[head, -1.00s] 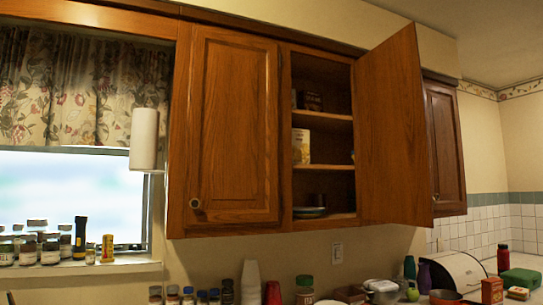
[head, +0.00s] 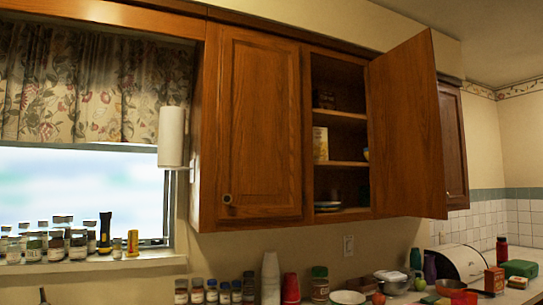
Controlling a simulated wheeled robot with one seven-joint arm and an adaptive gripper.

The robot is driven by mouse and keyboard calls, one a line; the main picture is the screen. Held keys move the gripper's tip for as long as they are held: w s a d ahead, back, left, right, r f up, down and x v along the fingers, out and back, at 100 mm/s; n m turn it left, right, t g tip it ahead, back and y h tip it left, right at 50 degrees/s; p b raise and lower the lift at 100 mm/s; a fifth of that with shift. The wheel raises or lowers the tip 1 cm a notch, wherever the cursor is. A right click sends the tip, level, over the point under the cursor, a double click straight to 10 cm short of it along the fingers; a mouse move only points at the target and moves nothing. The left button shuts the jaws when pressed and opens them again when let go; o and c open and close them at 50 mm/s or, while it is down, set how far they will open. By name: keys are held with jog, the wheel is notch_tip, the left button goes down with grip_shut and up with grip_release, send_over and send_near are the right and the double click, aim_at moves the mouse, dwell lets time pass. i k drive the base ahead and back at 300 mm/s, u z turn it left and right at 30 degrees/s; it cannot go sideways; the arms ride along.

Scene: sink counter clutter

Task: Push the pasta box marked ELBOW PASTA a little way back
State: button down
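No lettering reading ELBOW PASTA can be made out. A pale box with a yellow lower part (head: 320,143) stands on the middle shelf of the open wall cupboard (head: 337,165). A small red-orange box (head: 494,280) stands on the counter at the far right. I cannot tell from the print which of these, if either, is the pasta box. My gripper is not in view.
The open cupboard door (head: 408,128) sticks out to the right of the shelves. Jars line the windowsill (head: 120,262).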

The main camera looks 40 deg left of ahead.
aim_at(320, 149)
jog(key=u, duration=1.1)
jog(key=i, duration=1)
